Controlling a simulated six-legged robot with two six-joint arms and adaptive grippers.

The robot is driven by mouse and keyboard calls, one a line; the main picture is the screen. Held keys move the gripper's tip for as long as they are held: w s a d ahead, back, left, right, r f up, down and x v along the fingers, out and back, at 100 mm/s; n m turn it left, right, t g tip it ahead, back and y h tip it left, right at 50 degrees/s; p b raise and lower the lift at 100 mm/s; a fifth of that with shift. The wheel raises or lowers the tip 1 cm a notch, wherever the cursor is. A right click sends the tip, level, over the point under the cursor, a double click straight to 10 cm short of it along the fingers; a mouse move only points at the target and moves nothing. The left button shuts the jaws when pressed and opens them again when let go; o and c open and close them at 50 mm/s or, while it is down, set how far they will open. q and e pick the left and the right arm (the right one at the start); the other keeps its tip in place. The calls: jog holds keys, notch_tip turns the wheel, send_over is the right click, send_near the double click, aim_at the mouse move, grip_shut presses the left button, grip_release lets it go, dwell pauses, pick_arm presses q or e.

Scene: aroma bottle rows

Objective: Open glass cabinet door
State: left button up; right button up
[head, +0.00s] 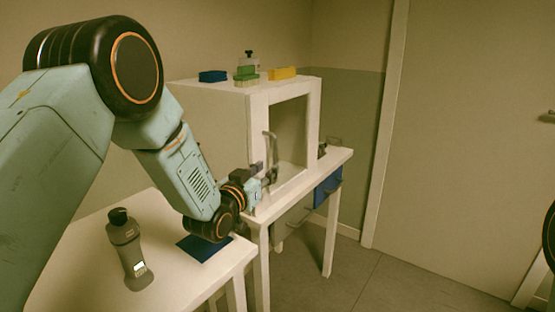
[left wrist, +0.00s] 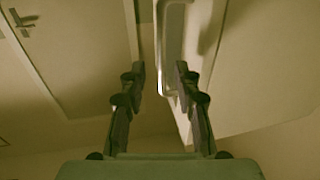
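The white cabinet (head: 215,105) stands on a white table, with a glass pane (head: 288,135) in its front frame. A pale upright handle (head: 271,146) is at the left side of the front. The door looks shut in its frame. My left gripper (head: 265,173) is at the lower end of the handle. In the left wrist view my left gripper (left wrist: 162,75) is open, its two fingers apart. The handle (left wrist: 161,50) lies ahead, between the finger lines; I cannot tell whether a finger touches it. My right gripper is not in view.
A blue block (head: 213,76), green blocks (head: 246,80), a yellow block (head: 282,73) and a bottle (head: 249,59) are on the cabinet top. Free floor (head: 400,285) lies to the right.

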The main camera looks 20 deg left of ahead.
aim_at(274, 162)
pick_arm(q)
jog(key=shift+w+a+r, duration=0.1)
jog(key=shift+w+r, duration=0.1)
jog(key=w, duration=0.4)
jog(key=w+d+b, duration=0.1)
jog(key=shift+w+f, duration=0.35)
jog(key=shift+w, duration=0.05)
jog(key=shift+a+r, duration=0.1)
jog(key=shift+r, duration=0.3)
jog(key=shift+w+f, duration=0.25)
jog(key=shift+w, duration=0.1)
jog(key=shift+w+f, duration=0.1)
jog(key=shift+c, duration=0.9)
jog(key=shift+s+r, duration=0.3)
jog(key=shift+s, duration=0.05)
jog(key=c, duration=0.3)
grip_shut()
jog(key=shift+w+f, duration=0.1)
jog(key=shift+f, duration=0.15)
